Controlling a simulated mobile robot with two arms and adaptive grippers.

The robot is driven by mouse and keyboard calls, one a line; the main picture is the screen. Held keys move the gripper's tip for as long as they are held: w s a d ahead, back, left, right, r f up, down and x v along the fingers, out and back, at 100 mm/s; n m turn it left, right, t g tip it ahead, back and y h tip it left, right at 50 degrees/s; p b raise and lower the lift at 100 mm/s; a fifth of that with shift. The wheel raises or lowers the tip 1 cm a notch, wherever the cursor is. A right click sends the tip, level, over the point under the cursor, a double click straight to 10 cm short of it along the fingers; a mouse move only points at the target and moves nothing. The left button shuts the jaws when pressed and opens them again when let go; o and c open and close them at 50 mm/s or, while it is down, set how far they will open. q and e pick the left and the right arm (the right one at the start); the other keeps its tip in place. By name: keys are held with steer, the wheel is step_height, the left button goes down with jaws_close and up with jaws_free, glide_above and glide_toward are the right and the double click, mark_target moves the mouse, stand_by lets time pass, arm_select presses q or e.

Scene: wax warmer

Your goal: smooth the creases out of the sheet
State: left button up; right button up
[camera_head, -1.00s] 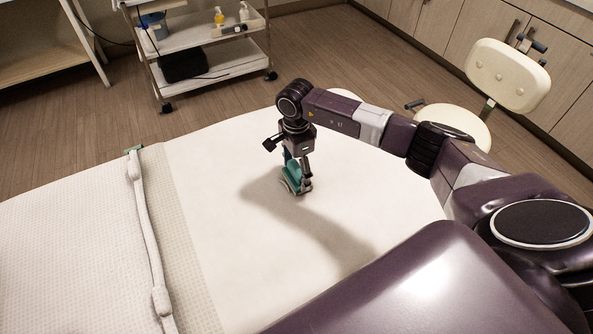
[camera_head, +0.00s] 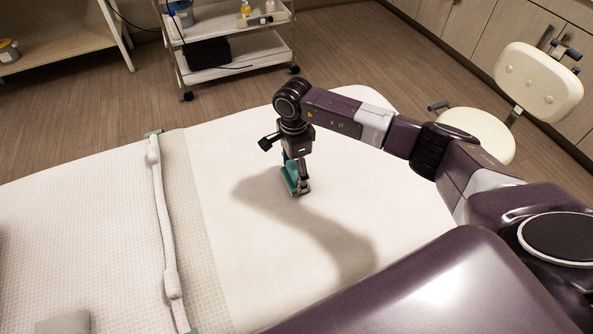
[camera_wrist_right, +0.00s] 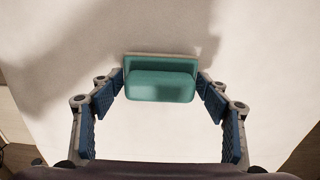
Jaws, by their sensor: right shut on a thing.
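The white sheet (camera_head: 240,265) lies over the right part of the bed and looks mostly flat, with no clear creases visible. My right gripper (camera_head: 297,186) points down over the middle of the sheet. It is shut on a teal block-shaped tool (camera_head: 287,178), whose lower side is at or very near the sheet; exact contact is hard to tell. In the right wrist view the teal tool (camera_wrist_right: 160,85) sits between the two fingertips, with the sheet (camera_wrist_right: 160,135) behind it. My left gripper is out of view.
A textured pale cover (camera_head: 80,220) with a rolled white strip (camera_head: 164,225) lies left of the sheet. A trolley (camera_head: 235,65) stands beyond the bed. A cream chair (camera_head: 480,135) stands at the right. A grey object (camera_head: 65,323) shows at the lower left edge.

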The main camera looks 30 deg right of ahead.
steer(key=shift+r+p, duration=2)
steer(key=shift+r, duration=1.55)
